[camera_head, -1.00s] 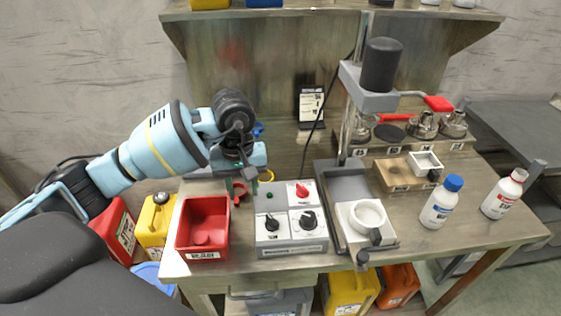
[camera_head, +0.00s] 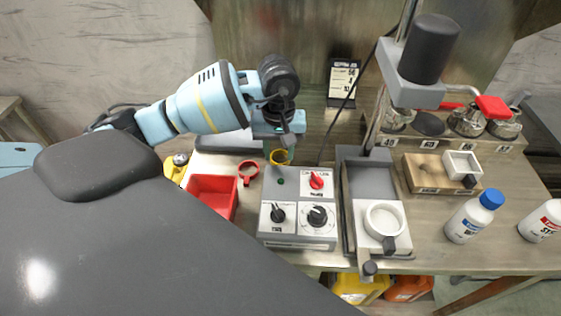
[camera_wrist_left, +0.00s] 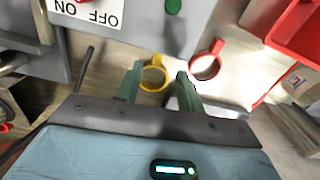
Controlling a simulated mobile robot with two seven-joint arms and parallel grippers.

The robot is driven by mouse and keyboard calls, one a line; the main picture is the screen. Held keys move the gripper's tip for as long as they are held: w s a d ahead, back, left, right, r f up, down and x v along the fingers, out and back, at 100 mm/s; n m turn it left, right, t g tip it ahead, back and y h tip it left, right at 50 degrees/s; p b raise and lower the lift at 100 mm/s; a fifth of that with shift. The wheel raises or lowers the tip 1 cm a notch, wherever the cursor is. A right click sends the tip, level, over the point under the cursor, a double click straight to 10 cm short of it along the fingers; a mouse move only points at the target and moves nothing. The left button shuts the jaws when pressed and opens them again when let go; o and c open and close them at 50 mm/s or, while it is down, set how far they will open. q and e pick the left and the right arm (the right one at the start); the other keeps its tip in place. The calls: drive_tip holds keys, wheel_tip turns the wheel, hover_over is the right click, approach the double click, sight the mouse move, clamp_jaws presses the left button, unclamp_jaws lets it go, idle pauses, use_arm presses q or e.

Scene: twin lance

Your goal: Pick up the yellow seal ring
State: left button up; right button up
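The yellow seal ring (camera_head: 279,164) is at the back of the bench, behind the grey control box. It also shows in the left wrist view (camera_wrist_left: 157,61), between my finger tips and nearer the left-hand finger. My left gripper (camera_head: 283,150) is above and behind it, pointing down. Its two green fingers (camera_wrist_left: 160,82) are apart in the left wrist view, with nothing clamped between them. Whether a finger touches the ring I cannot tell. My right gripper is not in view.
A red ring (camera_head: 248,180) lies just left of the yellow one. A red bin (camera_head: 212,188) stands further left. The control box (camera_head: 300,237) with knobs is in front. A grey press stand with a white cup (camera_head: 384,208) is to the right.

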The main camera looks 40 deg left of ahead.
use_arm(q)
drive_tip(key=shift+w+f+p, duration=0.15)
drive_tip(key=shift+f+p, duration=0.2)
drive_tip(key=shift+f, duration=2.2)
clamp_jaws()
